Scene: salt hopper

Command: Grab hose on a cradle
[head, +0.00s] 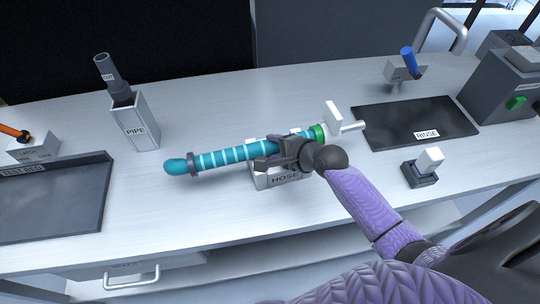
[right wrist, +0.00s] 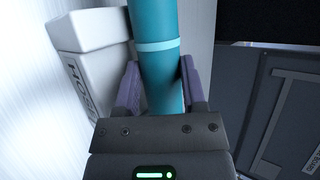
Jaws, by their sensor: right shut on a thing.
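The teal hose (head: 222,157) with pale bands lies across the grey cradle marked HOSE (head: 272,181). It has a rounded left end, a dark collar, and a green ring with a white and metal fitting at its right end. My right gripper (head: 268,153) is shut on the hose over the cradle. In the right wrist view the hose (right wrist: 158,50) runs between the two purple-grey fingers (right wrist: 160,88), and the white cradle (right wrist: 85,60) is beside it. The gripper hides part of the hose and cradle. My left gripper is not in view.
A RINSE mat (head: 410,120), a blue-handled tool (head: 409,62) and a white-topped switch (head: 428,162) are at right.

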